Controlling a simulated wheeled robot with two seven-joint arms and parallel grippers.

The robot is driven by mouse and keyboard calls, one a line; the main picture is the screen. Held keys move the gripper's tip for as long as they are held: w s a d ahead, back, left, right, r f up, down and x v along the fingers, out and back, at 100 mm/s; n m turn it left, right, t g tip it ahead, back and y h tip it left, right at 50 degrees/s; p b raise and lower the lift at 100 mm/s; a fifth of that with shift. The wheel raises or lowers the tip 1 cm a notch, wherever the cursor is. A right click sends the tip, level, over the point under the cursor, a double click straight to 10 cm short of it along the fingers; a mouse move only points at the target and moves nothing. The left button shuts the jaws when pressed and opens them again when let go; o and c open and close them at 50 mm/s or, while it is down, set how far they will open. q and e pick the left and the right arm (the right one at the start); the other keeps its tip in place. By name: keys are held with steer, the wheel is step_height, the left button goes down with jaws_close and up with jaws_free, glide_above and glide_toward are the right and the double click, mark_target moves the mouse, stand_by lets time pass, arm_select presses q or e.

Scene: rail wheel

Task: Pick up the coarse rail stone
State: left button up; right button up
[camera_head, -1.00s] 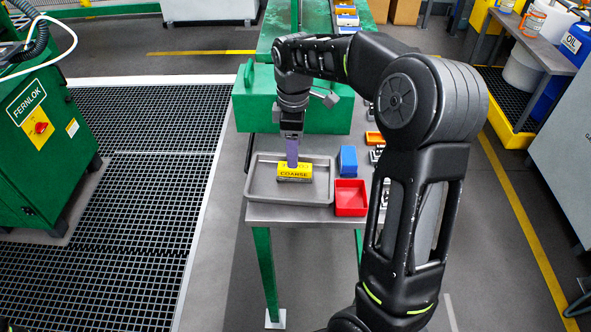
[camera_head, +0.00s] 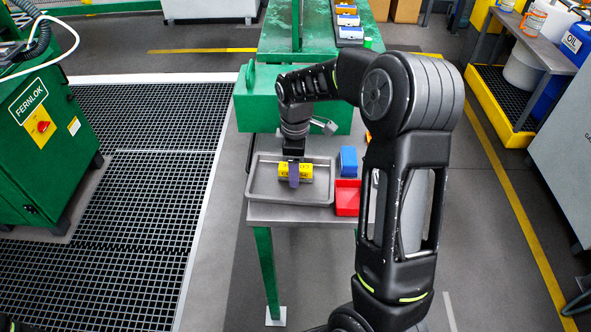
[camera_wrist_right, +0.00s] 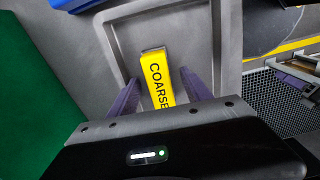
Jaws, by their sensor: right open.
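The coarse rail stone (camera_head: 307,172) is a yellow block lying in a shallow grey tray (camera_head: 263,186). The right wrist view shows its yellow face (camera_wrist_right: 156,78) with the word COARSE. My right gripper (camera_head: 294,178) points down at the stone, and a purple finger covers part of it in the head view. In the right wrist view my right gripper (camera_wrist_right: 158,90) is open, with one finger on each side of the stone and gaps visible. A purple-fingered part at the right of that view looks like my left gripper (camera_wrist_right: 292,80); its opening is unclear.
A blue block (camera_head: 347,160) and a red bin (camera_head: 347,198) stand right of the tray on the grey bench. A green box (camera_head: 262,108) stands behind the tray. The tray has raised walls around the stone.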

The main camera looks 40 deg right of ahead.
steer(key=shift+c, duration=0.6)
jaws_close()
stand_by(0.3)
